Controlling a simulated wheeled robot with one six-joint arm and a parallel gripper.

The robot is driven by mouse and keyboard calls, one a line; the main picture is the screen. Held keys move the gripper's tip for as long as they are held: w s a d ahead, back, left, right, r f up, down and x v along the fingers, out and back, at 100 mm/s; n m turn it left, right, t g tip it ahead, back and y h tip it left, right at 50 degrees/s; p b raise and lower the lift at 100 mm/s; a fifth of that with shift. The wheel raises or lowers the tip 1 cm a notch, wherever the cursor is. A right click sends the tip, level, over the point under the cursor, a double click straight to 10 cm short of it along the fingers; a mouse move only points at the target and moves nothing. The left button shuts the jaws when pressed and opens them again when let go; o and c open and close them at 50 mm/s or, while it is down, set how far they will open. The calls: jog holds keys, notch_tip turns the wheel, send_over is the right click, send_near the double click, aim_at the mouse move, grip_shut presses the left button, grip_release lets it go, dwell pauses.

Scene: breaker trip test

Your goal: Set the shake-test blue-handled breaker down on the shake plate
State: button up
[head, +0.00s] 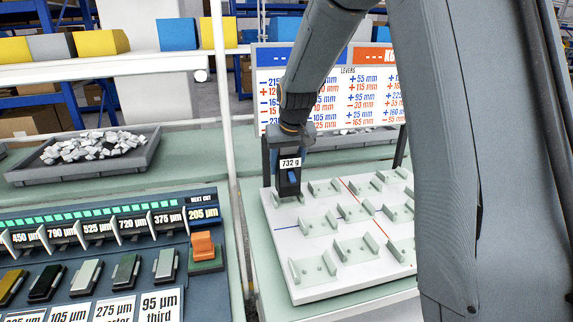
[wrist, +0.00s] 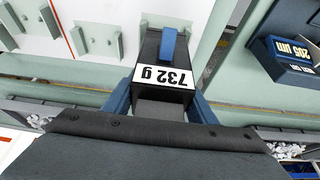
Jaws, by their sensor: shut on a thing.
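The breaker (head: 289,181) is a dark block with a blue handle and a white "732 g" label; it also shows in the wrist view (wrist: 165,72). My gripper (wrist: 162,105) is shut on it, with a blue finger on each side. In the head view, my gripper (head: 285,160) holds it upright at the far left corner of the white shake plate (head: 279,241). The plate carries rows of pale green upright clips, empty where visible, with red and blue lines.
A lever chart board (head: 340,88) stands behind the plate. A dark console (head: 110,225) with several breakers and an orange block (head: 203,246) is at left. A grey tray (head: 95,160) of metal pieces lies behind it. A thin white post (head: 228,140) stands left of the plate.

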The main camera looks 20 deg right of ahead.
aim_at(289, 156)
jog(key=shift+f+b, duration=0.75)
jog(key=shift+f, duration=1)
jog(key=o, duration=1.5)
jog(key=shift+o, duration=1.3)
jog(key=shift+b+v, duration=0.7)
jog(key=shift+v, duration=3.2)
